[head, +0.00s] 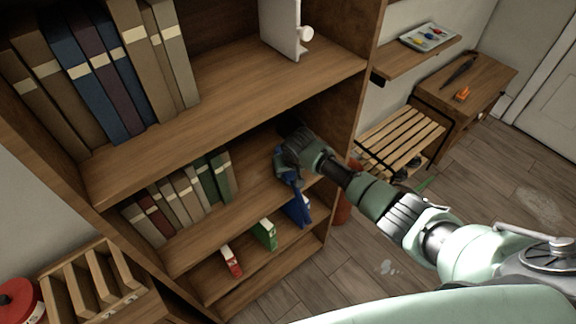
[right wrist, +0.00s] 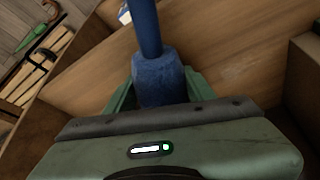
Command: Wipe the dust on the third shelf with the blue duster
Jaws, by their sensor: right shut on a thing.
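A wooden bookcase (head: 240,105) fills the left and middle of the head view. My right gripper (head: 289,168) reaches in above the right part of the shelf that holds the shorter books (head: 180,204). It is shut on the blue duster (right wrist: 158,80), whose blue handle stands between the green fingers in the right wrist view. In the head view only a little of the duster's blue shows beside the gripper. I cannot tell whether its head touches the shelf board (head: 215,223). I cannot make out dust on that board. My left gripper is not in view.
Large books (head: 100,75) and a white bookend-like object (head: 282,28) stand on the shelf above. Red, green and blue binders (head: 264,234) stand below. A slatted bench (head: 402,137) and a small table (head: 470,80) are at the right. A wooden rack (head: 92,280) is at lower left.

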